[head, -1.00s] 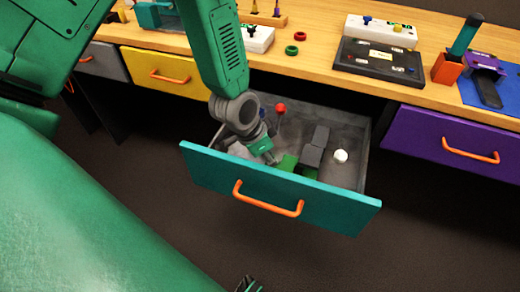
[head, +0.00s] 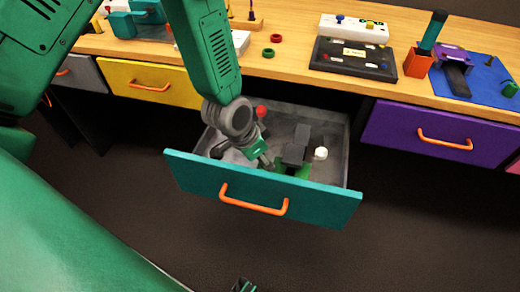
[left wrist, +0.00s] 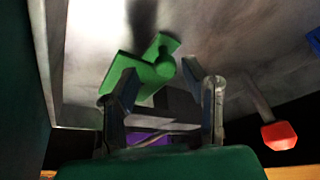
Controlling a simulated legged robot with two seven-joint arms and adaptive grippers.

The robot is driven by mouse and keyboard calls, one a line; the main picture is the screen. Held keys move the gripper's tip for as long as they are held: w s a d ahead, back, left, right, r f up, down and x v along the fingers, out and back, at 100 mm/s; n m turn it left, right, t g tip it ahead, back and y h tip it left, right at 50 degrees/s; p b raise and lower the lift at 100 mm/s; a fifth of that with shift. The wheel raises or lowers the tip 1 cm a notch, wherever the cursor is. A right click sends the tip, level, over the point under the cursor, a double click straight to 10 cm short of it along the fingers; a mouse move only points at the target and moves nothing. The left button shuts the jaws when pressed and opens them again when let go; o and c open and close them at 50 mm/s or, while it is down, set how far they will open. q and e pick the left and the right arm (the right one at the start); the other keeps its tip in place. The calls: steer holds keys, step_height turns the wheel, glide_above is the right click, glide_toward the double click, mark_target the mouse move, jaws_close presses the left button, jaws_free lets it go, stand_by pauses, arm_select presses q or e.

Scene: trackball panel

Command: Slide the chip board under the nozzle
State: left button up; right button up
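The green chip board (head: 288,169) lies in the open teal drawer, partly hidden by the drawer front and a dark grey block. The dark grey block (head: 296,146), which may be the nozzle, stands over or beside it. My left gripper (head: 265,162) reaches down into the drawer just left of the green board. In the left wrist view its two fingers (left wrist: 168,90) are apart, with a green piece with a rounded knob (left wrist: 150,72) between and beyond the tips. I cannot tell whether they touch it. A tip of my right gripper (head: 243,286) shows at the bottom edge.
The teal drawer (head: 340,207) has an orange handle. A red knob (head: 261,111) and white ball (head: 321,153) are inside; the red knob also shows in the left wrist view (left wrist: 279,135). The desk (head: 290,67) above holds several panels. A purple drawer (head: 400,127) is at right.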

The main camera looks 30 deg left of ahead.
arm_select(q)
steer(key=v, duration=0.5)
steer(key=shift+a+r, duration=0.1)
steer(key=shift+a, duration=0.2)
steer(key=d+v, duration=0.1)
steer(key=v, duration=0.5)
arm_select(e)
steer(key=shift+a, duration=0.15)
arm_select(q)
steer(key=shift+a+r, duration=0.1)
steer(key=shift+a, duration=0.15)
arm_select(e)
steer(key=shift+w+a, duration=0.1)
arm_select(q)
steer(key=shift+d, duration=0.1)
